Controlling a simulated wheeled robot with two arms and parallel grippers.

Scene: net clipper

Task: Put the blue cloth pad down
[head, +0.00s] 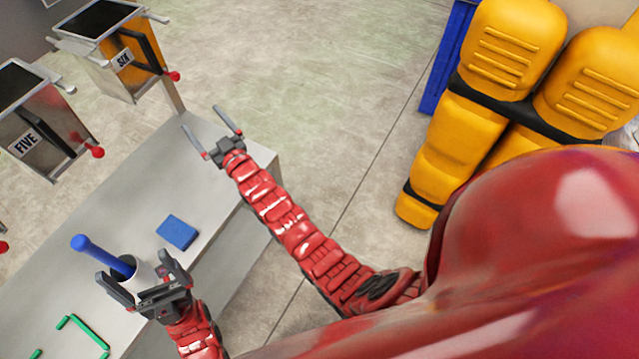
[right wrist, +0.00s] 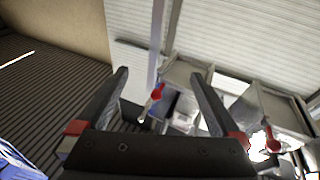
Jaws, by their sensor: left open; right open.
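The blue cloth pad (head: 178,232) lies flat on the grey table, and no gripper touches it. My left gripper (head: 134,268) is open, to the lower left of the pad. My right gripper (head: 201,118) is open and empty over the far end of the table, well above the pad in the picture. In the right wrist view its two fingers (right wrist: 159,73) stand wide apart with nothing between them.
The grey table (head: 205,190) is bare between the pad and its far end. Metal bins marked FIVE (head: 35,125) and SIX (head: 125,62), with red knobs, stand along its far left side. A green bracket (head: 84,335) lies at the lower left. Yellow padded shapes (head: 500,90) are at the right.

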